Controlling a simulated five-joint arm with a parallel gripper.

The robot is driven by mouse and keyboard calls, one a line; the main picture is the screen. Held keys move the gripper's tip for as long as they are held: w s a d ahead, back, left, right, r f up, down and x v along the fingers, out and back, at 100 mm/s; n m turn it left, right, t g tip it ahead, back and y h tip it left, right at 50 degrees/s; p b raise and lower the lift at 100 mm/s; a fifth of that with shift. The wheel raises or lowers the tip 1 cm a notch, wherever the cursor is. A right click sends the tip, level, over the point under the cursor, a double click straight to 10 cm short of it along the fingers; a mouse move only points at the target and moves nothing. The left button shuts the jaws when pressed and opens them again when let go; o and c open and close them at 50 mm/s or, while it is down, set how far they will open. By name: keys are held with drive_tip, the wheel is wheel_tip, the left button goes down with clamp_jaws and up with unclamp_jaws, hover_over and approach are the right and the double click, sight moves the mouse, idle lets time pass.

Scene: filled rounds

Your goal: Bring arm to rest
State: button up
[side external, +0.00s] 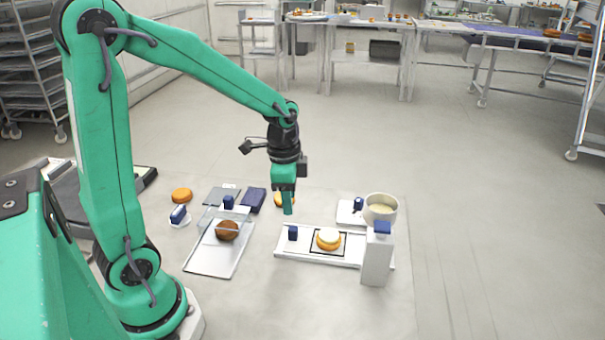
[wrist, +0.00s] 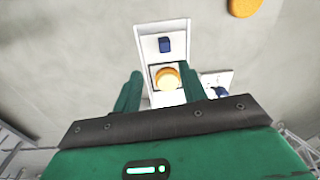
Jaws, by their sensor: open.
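My green gripper (side external: 288,203) hangs fingers down above the work surface, just left of and behind the long white tray (side external: 345,258). In the wrist view its two fingers stand apart with nothing held between them (wrist: 160,75). A golden round with a white top (side external: 328,239) sits on a dark-framed square on that tray, and a navy block (side external: 293,233) stands at the tray's left end. The wrist view shows a golden round (wrist: 167,78) and a navy block (wrist: 165,45) beyond the fingers.
A brown round (side external: 227,231) lies on a tray under a clear cover at left. Plain golden rounds lie behind, one (side external: 181,195) at far left. A cream-filled bowl (side external: 380,207) and a tall white box with a blue top (side external: 376,262) stand at right. The front right floor is clear.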

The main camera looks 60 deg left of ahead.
drive_tip(key=s+d+r+n+t, duration=0.4)
drive_tip(key=s+r+n, duration=0.3)
drive_tip(key=s+r, duration=0.4)
drive_tip(key=shift+s+d+r+n+t, duration=0.3)
drive_tip(key=shift+d+t, duration=0.1)
drive_tip(key=shift+d, duration=0.3)
